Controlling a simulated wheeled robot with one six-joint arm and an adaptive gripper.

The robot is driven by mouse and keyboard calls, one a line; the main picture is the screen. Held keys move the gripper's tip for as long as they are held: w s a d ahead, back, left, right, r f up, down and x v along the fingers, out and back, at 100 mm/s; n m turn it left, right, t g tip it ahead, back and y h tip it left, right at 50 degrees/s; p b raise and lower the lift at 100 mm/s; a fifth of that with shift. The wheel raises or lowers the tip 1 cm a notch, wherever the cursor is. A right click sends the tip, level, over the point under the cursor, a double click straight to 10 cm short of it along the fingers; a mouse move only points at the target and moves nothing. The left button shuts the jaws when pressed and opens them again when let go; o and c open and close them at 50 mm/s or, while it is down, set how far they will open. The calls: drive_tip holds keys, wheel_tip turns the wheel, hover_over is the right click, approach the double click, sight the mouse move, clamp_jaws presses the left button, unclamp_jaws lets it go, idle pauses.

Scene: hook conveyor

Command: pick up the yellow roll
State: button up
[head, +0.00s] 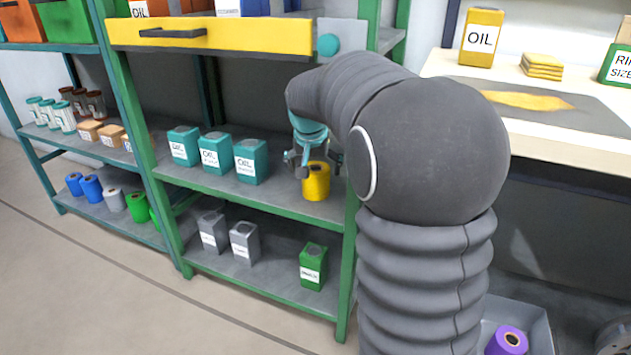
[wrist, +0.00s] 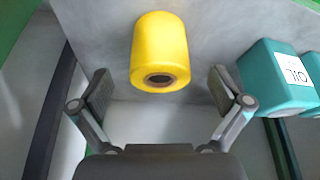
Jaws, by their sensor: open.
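The yellow roll (head: 317,182) stands on the middle shelf of the green rack, near its right end. In the wrist view the yellow roll (wrist: 160,50) lies ahead of my gripper, centred between the two fingers, its dark core hole showing. My gripper (head: 305,160) is just above and beside the roll in the head view. In the wrist view my gripper (wrist: 160,90) is open and empty, with a finger on each side and a gap to the roll. Part of my gripper is hidden by my arm in the head view.
Teal oil cans (head: 215,153) stand left of the roll on the same shelf; one teal can (wrist: 278,75) is close to the right finger in the wrist view. Grey cans (head: 244,243) and a green can (head: 313,266) are on the shelf below. A yellow drawer (head: 250,37) is above.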

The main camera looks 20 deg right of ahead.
drive_tip(key=shift+w+d, duration=0.25)
drive_tip(key=shift+w, duration=0.1)
drive_tip(key=b+x, duration=0.1)
drive_tip(key=x, duration=0.4)
drive_tip(key=c, duration=1.4)
